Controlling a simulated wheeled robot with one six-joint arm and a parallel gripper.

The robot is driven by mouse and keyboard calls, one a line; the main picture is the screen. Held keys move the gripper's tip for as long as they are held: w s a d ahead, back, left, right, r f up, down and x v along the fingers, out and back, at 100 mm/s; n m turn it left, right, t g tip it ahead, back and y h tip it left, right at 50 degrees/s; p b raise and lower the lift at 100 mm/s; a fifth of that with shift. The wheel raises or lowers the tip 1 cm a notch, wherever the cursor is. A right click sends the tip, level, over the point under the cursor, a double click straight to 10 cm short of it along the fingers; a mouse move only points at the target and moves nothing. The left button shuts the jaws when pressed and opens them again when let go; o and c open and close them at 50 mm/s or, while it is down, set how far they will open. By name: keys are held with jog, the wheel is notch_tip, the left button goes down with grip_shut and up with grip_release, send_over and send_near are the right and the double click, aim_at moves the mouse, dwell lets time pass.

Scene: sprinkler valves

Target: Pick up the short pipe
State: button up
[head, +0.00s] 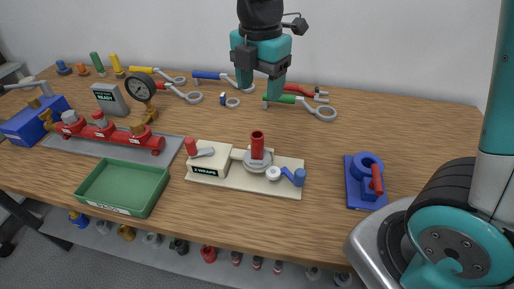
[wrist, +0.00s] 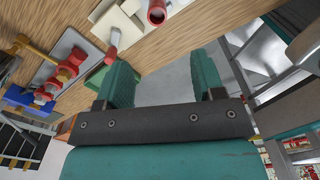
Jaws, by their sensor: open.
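A short red pipe (head: 257,145) stands upright on the round grey seat of a cream fixture board (head: 230,186) labelled "2 WRAPS". Its open top end also shows at the top edge of the wrist view (wrist: 156,13). My gripper (head: 259,84) is open and empty. It hangs in the air above the table, higher than the pipe in the head view. In the wrist view its two teal fingers (wrist: 163,80) are spread apart with nothing between them.
A green tray (head: 161,188) stands at the front left edge. A red valve manifold (head: 100,132) with a gauge lies behind it. A blue clamp block (head: 365,192) is on the right. Several wrenches (head: 316,112) lie along the back. Bare table surrounds the fixture board.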

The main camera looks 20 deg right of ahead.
aim_at(257, 144)
notch_tip(257, 144, down, 11)
jog(key=shift+r+p, duration=0.1)
jog(key=shift+p, duration=0.25)
jog(key=shift+w+a+f+p, duration=0.1)
jog(key=shift+f+p, duration=0.2)
jog(key=shift+f, duration=1.1)
jog(key=shift+w+a+f+p, duration=0.1)
jog(key=shift+f+p, duration=0.15)
jog(key=shift+f, duration=1.15)
jog(key=shift+c, duration=0.3)
jog(key=c, duration=1)
